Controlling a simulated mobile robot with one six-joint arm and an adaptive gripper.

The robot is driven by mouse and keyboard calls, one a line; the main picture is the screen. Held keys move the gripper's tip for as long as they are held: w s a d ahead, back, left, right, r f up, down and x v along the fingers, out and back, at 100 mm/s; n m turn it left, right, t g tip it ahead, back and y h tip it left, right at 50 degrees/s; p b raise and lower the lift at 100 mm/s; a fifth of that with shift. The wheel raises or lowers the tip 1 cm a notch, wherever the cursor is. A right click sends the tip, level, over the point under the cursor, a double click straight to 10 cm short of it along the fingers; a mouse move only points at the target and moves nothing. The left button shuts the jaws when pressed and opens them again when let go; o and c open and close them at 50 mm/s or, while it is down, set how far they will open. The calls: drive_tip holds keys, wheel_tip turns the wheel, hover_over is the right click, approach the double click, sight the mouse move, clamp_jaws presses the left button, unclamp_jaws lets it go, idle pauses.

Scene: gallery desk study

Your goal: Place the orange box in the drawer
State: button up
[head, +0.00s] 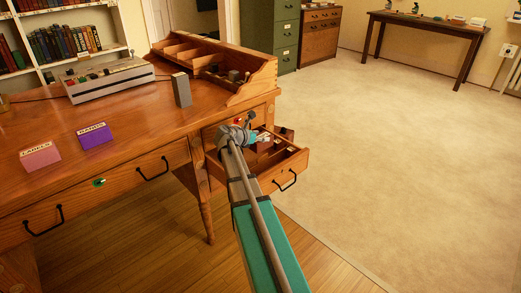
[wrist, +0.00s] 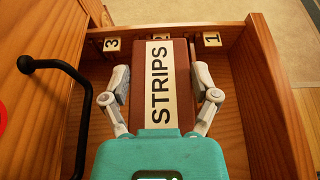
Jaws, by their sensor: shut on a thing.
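My gripper (wrist: 160,95) is shut on a brown-orange box (wrist: 186,105) with a white label reading STRIPS. The fingers press on its left and right sides. The box is over or inside the open drawer (wrist: 275,95), at the middle, partly covering a number tag between tags 3 and 1. I cannot tell whether it touches the drawer floor. In the head view my gripper (head: 250,135) is at the open drawer (head: 290,168) on the right of the desk, and the arm hides much of the box.
A pink LABELS box (head: 40,156) and a purple BANDS box (head: 95,137) stand on the desk (head: 135,115). A grey block (head: 181,90) and a grey device (head: 110,80) stand further back. A black handle (wrist: 55,70) is close left of the drawer. Floor right of the desk is clear.

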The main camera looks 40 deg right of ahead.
sight(261, 145)
drive_tip(key=shift+w+d+f, duration=0.25)
drive_tip(key=shift+f, duration=0.1)
drive_tip(key=shift+w+d+f+b, duration=0.25)
drive_tip(key=shift+f+b, duration=0.3)
drive_tip(key=shift+b, duration=0.15)
drive_tip(key=shift+f+b, duration=1.45)
drive_tip(key=shift+f+b, duration=0.6)
drive_tip(key=shift+f, duration=0.05)
drive_tip(key=o, duration=1)
drive_tip(key=shift+o, duration=0.2)
drive_tip(key=shift+r, duration=0.25)
